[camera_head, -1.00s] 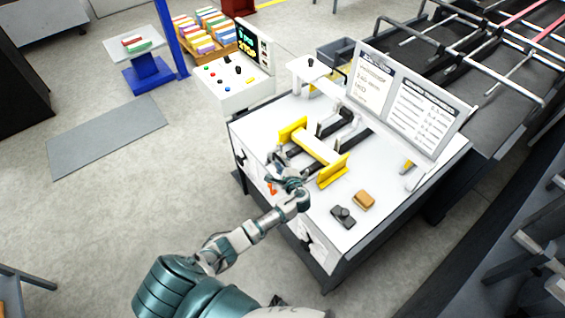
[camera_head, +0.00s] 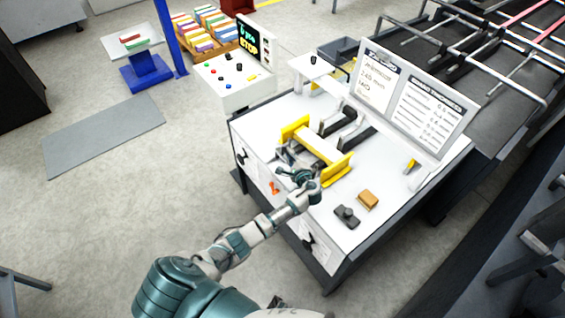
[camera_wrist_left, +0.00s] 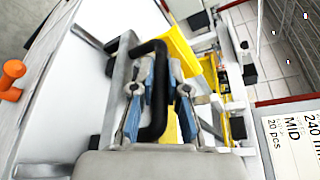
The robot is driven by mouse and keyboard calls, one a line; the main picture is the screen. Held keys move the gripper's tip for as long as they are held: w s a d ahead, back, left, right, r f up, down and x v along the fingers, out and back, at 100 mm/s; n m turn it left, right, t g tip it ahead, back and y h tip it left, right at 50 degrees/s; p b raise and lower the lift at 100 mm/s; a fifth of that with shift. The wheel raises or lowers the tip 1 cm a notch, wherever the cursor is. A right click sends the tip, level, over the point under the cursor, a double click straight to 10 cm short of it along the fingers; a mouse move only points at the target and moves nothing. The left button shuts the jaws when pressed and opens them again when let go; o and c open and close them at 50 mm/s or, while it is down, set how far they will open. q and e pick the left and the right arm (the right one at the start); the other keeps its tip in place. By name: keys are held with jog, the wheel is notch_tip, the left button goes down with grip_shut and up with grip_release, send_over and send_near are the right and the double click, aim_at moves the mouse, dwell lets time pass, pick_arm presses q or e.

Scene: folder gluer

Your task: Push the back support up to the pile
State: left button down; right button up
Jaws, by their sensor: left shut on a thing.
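The pile (camera_head: 320,146) shows in the head view as a pale block between two yellow side guides (camera_head: 336,168) on the white machine top. My left gripper (camera_head: 287,172) is at the near side of it, low over the near edge of the top. In the left wrist view my left gripper (camera_wrist_left: 160,82) is shut on a black bar handle (camera_wrist_left: 157,50), with a finger on each side of it. This handle appears to belong to the back support; the gripper and arm hide most of it in the head view. The gap between support and pile cannot be judged. My right gripper is not in view.
An orange knob (camera_wrist_left: 12,75) sticks out beside the white top. A dark device (camera_head: 346,215) and a tan block (camera_head: 368,199) lie on the top at right. A sign board (camera_head: 415,100) stands behind. A control panel (camera_head: 235,78) is at the back left.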

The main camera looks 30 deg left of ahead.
pick_arm(q)
jog(key=w, duration=0.1)
jog(key=w+d+b, duration=0.1)
jog(key=w+f, duration=0.1)
jog(key=shift+w+d+f+b, duration=0.1)
jog(key=shift+w+d+b, duration=0.05)
jog(key=shift+d+b, duration=0.25)
jog(key=shift+w+d, duration=0.2)
jog(key=shift+w, duration=0.1)
jog(key=shift+r, duration=0.2)
jog(key=c, duration=1.2)
grip_release()
jog(key=v, duration=1.2)
jog(key=shift+w+d+r, duration=0.1)
jog(key=shift+w+r, duration=0.05)
jog(key=shift+w, duration=0.05)
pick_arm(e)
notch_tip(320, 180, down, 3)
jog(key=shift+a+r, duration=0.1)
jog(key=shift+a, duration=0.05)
